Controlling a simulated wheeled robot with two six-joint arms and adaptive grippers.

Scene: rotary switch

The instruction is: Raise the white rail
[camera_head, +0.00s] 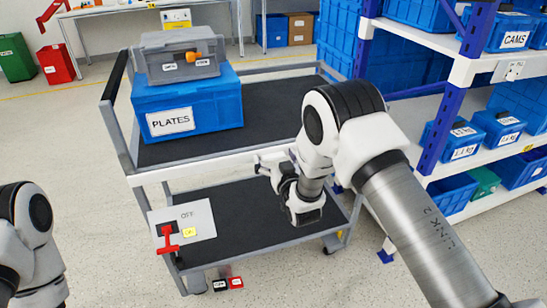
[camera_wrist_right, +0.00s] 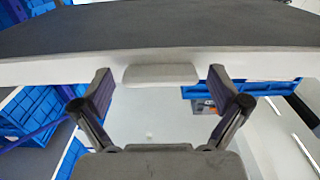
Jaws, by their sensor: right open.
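The white rail (camera_head: 205,166) runs along the front edge of the cart's upper shelf. In the right wrist view the rail (camera_wrist_right: 60,70) crosses the frame, with a pale block-like tab (camera_wrist_right: 160,74) on its lower edge. My right gripper (camera_head: 262,164) is at the rail's right part in the head view. In the wrist view its two dark fingers (camera_wrist_right: 160,82) are open, one on each side of the tab; I cannot tell whether they touch it. My left arm shows at the lower left of the head view, but its gripper is out of view.
The cart's upper shelf (camera_head: 270,112) carries a blue PLATES bin (camera_head: 205,105) and a grey case (camera_head: 165,60). A panel with a red switch handle (camera_head: 168,240) is at the cart's lower left. A rack of blue bins (camera_head: 425,145) stands right. Open floor lies in front.

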